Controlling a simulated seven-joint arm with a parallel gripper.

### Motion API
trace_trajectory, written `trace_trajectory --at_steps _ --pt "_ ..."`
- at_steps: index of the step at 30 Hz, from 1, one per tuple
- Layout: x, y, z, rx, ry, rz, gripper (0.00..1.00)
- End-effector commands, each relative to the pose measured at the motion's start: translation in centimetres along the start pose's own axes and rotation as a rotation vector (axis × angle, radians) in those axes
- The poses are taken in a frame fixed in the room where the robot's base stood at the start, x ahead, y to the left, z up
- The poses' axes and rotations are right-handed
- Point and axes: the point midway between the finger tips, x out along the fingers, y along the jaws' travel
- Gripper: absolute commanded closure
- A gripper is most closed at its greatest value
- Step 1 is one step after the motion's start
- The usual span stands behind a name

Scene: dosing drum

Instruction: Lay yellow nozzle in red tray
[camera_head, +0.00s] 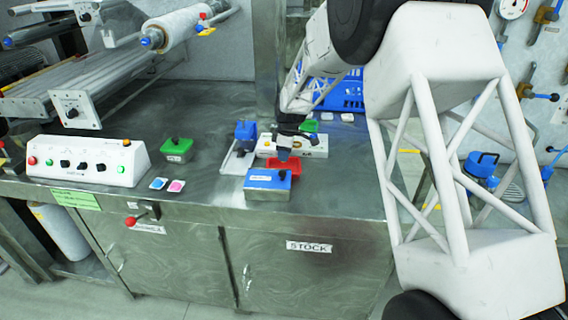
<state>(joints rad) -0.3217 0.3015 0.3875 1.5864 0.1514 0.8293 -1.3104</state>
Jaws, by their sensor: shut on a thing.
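The red tray (294,167) is on the steel bench, just behind a blue-topped box, which hides part of it. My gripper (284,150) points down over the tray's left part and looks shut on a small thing. That thing is too small and dark to make out. I cannot tell whether my gripper touches the tray or hangs just above it. I cannot make out any yellow nozzle in this view.
The blue-topped box (266,185) stands in front of the tray. A white labelled block (312,151) and a blue crate (345,93) stand behind. A green-topped box (177,148) and a white control panel (88,160) are to the left.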

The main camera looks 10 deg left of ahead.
Motion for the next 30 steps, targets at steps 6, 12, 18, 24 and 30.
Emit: trace_trajectory --at_steps 6,12,18,24,30 --pt "0.3 0.0 0.0 0.000 0.000 0.001 1.00" --pt "0.5 0.0 0.1 0.000 0.000 0.000 1.00" --pt "2.3 0.0 0.3 0.000 -0.001 -0.002 1.00" --pt "3.9 0.0 0.5 0.000 0.000 0.000 1.00" --pt "4.0 0.0 0.5 0.000 0.000 0.001 1.00"
